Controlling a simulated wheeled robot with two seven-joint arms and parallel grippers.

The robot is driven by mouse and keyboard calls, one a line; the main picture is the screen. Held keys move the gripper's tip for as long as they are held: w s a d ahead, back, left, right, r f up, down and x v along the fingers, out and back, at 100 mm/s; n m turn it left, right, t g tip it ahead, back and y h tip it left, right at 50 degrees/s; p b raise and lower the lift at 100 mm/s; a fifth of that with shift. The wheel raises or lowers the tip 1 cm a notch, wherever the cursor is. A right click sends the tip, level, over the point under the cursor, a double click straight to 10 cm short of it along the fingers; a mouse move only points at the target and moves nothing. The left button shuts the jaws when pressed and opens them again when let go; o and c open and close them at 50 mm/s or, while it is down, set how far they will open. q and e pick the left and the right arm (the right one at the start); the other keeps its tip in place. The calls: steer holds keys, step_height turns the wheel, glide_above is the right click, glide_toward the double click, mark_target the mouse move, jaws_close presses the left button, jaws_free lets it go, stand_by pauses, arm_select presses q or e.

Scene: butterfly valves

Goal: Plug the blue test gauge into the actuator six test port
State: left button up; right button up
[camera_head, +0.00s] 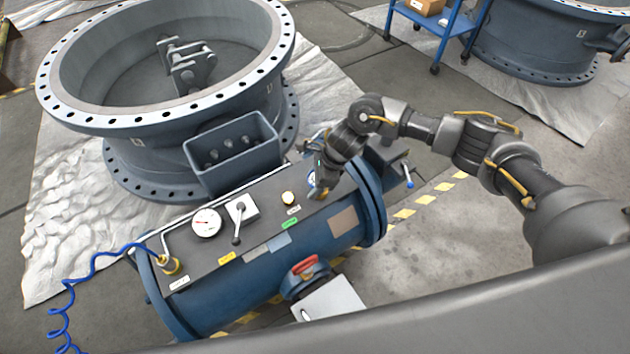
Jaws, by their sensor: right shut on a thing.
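The actuator is a blue horizontal cylinder (235,300) with a dark flat panel (265,217) on top. My right gripper (319,190) reaches in from the right, pointing down over the panel's right end. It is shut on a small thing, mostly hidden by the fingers. A bit of blue and white at its left side (311,178) looks like the blue test gauge. I cannot read the labels, so I cannot tell which fitting is the test port. My left gripper is not in view.
The panel also carries a white dial gauge (206,223), a lever (238,222) and a brass fitting (168,265) with a coiled blue hose (95,262). A large valve body (180,130) stands behind; a blue cart (440,25) is farther back.

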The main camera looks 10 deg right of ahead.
steer(key=shift+s+d+f+b, duration=0.1)
steer(key=shift+s+f+b, duration=0.05)
steer(key=shift+f+b, duration=0.25)
steer(key=o, duration=1.3)
steer(key=shift+f, duration=0.1)
steer(key=shift+o, duration=0.2)
steer(key=o, duration=0.5)
steer(key=shift+r, duration=0.25)
steer(key=shift+r+p, duration=2.2)
steer(key=shift+r, duration=1.5)
